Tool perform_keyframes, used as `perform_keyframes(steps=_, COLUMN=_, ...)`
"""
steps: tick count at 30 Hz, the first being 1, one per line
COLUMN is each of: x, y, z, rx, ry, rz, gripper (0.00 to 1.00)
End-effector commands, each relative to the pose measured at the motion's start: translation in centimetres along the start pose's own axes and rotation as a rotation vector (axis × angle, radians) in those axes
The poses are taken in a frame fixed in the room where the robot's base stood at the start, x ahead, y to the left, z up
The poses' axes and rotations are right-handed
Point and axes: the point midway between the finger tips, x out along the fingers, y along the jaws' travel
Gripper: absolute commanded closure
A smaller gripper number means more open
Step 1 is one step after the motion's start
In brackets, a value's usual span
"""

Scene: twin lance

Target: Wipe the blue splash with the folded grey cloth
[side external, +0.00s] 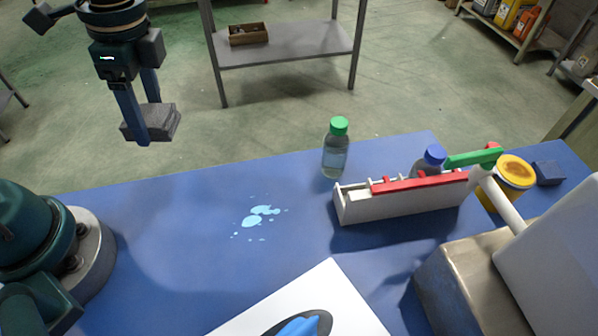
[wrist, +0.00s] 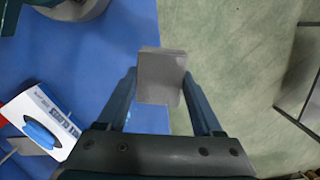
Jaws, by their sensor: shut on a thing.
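The folded grey cloth (side external: 160,122) is held in my gripper (side external: 145,125), high above the far left edge of the blue table. In the wrist view the cloth (wrist: 160,78) sits between the two fingers of my gripper (wrist: 161,85), which are shut on it. The light blue splash (side external: 258,215) lies on the middle of the table in the side view, as several blobs and small drops. My gripper is up and to the left of the splash, well apart from it. I cannot make out the splash in the wrist view.
A clear bottle with a green cap (side external: 335,150) stands right of the splash. A white box (side external: 335,290) lies in front.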

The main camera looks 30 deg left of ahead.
Motion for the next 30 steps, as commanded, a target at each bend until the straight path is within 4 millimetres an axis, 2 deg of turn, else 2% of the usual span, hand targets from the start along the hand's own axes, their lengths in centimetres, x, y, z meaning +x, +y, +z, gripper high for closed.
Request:
perform_keyframes(steps=1, x=0.1, y=0.6, z=-1.6, rx=0.067, ry=-0.001, rz=-0.006, gripper=0.77)
perform_keyframes(steps=6, x=0.4, y=3.1, z=-6.0, rx=0.263, ry=-0.002, rz=-0.030, gripper=0.77)
perform_keyframes(steps=12, x=1.1, y=6.8, z=-9.2, rx=0.457, ry=-0.001, rz=-0.055, gripper=0.77)
perform_keyframes(steps=18, x=1.6, y=9.1, z=-10.1, rx=0.557, ry=-0.001, rz=-0.067, gripper=0.77)
perform_keyframes(steps=25, x=2.3, y=9.5, z=-10.3, rx=0.572, ry=-0.001, rz=-0.069, gripper=0.77)
perform_keyframes(steps=30, x=3.7, y=9.5, z=-10.4, rx=0.570, ry=-0.003, rz=-0.067, gripper=0.77)
